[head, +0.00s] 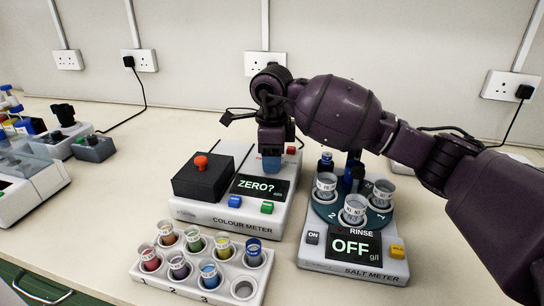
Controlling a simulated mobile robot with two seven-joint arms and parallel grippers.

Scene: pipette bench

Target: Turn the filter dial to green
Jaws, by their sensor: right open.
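The colour meter (185,211) is a white device with a dark screen (260,188) reading "ZERO?". A black box (203,178) with a red knob is on its left part. My right gripper (274,150) points down over the back right part of the meter, behind the screen. It is open. The filter dial cannot be made out clearly; my gripper covers that part. Blue shows just below the fingers, and an orange-red patch beside them; I cannot tell whether either belongs to the dial. Contact cannot be told. My left gripper is out of view.
The salt meter (310,262), its screen (352,246) reading "OFF", stands close on the right with several cups on its turntable. A white rack (212,290) of coloured vials stands in front. Other equipment (30,180) is at the far left. Bench is clear between.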

